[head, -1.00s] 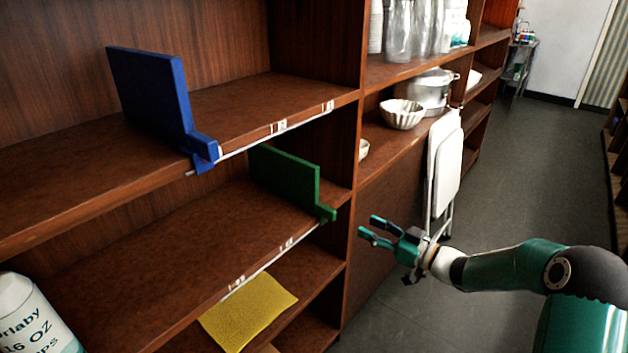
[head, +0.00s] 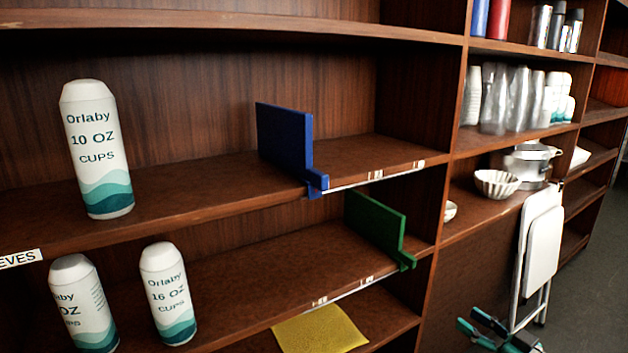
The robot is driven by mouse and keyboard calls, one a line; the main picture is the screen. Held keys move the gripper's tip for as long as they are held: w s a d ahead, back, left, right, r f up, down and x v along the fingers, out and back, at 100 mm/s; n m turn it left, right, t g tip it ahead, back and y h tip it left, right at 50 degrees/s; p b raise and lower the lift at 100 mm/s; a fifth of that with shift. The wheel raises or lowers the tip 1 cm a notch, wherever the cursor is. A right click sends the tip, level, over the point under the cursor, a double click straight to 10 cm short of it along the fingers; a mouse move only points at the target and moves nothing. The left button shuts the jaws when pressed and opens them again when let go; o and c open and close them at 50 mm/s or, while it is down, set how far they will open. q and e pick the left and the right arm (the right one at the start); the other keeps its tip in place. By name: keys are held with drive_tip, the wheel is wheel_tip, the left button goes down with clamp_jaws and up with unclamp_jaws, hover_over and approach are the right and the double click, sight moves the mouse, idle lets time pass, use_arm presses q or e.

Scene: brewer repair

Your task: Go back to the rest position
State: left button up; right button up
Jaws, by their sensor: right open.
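My right gripper (head: 492,335) shows at the bottom right edge of the head view, cut off by the frame. Its teal fingers are apart and hold nothing that I can see. It is in front of the shelving, below and left of the white folding chair (head: 539,250). The rest of my right arm is out of view. My left gripper is not in view.
Wooden shelves (head: 220,190) hold Orlaby cup sleeves (head: 97,150), a blue divider (head: 285,140), a green divider (head: 375,222) and a yellow cloth (head: 320,332). A fluted bowl (head: 496,184) and a pot stand further right. Grey floor (head: 590,300) is clear at the right.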

drive_tip(key=a+g+y+p, duration=0.2)
drive_tip(key=a+p, duration=0.4)
drive_tip(key=a, duration=0.6)
drive_tip(key=s+a+f+m+g+h+p, duration=0.25)
drive_tip(key=s+a+f+m, duration=0.2)
drive_tip(key=a+f, duration=0.25)
drive_tip(key=s+a+f+m+g+h+p, duration=0.1)
drive_tip(key=s+f+g, duration=0.2)
drive_tip(key=s, duration=0.6)
drive_tip(key=s+f+m+g+h+p, duration=0.1)
drive_tip(key=s+f+g, duration=0.3)
drive_tip(key=s, duration=0.5)
drive_tip(key=s+a+f+m+g+h+p, duration=0.1)
drive_tip(key=s+f+g+h, duration=0.1)
drive_tip(key=s+f, duration=0.5)
drive_tip(key=shift+s+a+f+m+g+h, duration=0.35)
drive_tip(key=shift+s+g, duration=0.3)
drive_tip(key=shift+s, duration=0.55)
